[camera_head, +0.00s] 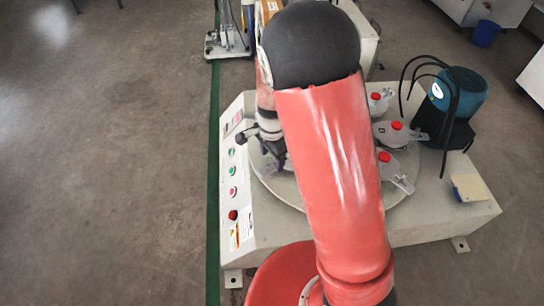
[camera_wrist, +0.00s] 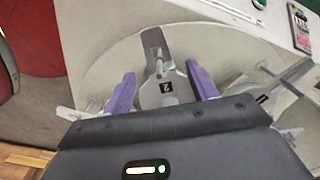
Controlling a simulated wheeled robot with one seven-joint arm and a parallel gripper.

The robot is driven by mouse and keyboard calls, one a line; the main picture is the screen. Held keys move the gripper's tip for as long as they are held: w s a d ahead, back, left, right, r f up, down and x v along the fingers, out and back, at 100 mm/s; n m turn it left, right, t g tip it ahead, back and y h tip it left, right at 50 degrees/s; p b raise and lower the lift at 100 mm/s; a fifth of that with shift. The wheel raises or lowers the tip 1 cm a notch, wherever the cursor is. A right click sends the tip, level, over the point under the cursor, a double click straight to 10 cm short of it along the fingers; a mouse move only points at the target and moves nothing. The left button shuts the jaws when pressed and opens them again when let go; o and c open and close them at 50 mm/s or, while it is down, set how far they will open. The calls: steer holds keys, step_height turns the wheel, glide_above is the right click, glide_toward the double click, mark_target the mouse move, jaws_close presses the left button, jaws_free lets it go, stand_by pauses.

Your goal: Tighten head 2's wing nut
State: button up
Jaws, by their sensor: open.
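In the wrist view, the head (camera_wrist: 150,97) with the black "2" label is a grey plate with a slotted arm reaching away from me. A small grey piece, likely its wing nut (camera_wrist: 158,70), stands near the label; its shape is too small to be sure. My gripper (camera_wrist: 160,71) has two purple fingers, open, one on either side of this piece, with gaps on both sides. I cannot tell their height relative to it. In the head view, my arm hides most of my gripper and this head.
Another labelled head (camera_wrist: 280,88) lies to the right in the wrist view. In the head view, several red-capped heads (camera_head: 397,126) sit on the round plate's right side, near a teal motor (camera_head: 461,90) with black cables. A button panel (camera_head: 236,185) lines the machine's left side.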

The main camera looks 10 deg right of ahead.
mark_target(273, 161)
step_height(273, 161, up, 7)
steer(key=shift+f+p, duration=0.1)
steer(key=shift+p, duration=0.2)
stand_by(0.4)
steer(key=shift+s+r, duration=0.1)
steer(key=shift+r, duration=0.2)
steer(key=s+d+r+n+t, duration=0.2)
steer(key=s+d+r+n, duration=0.2)
steer(key=s+r, duration=0.5)
steer(key=s+d+r+n+t, duration=0.3)
steer(key=s+d+r+n, duration=0.2)
steer(key=s+r+n, duration=0.3)
steer(key=shift+s+d+r+t, duration=0.25)
steer(key=shift+s+r, duration=0.35)
steer(key=shift+s, duration=0.6)
steer(key=shift+a, duration=0.1)
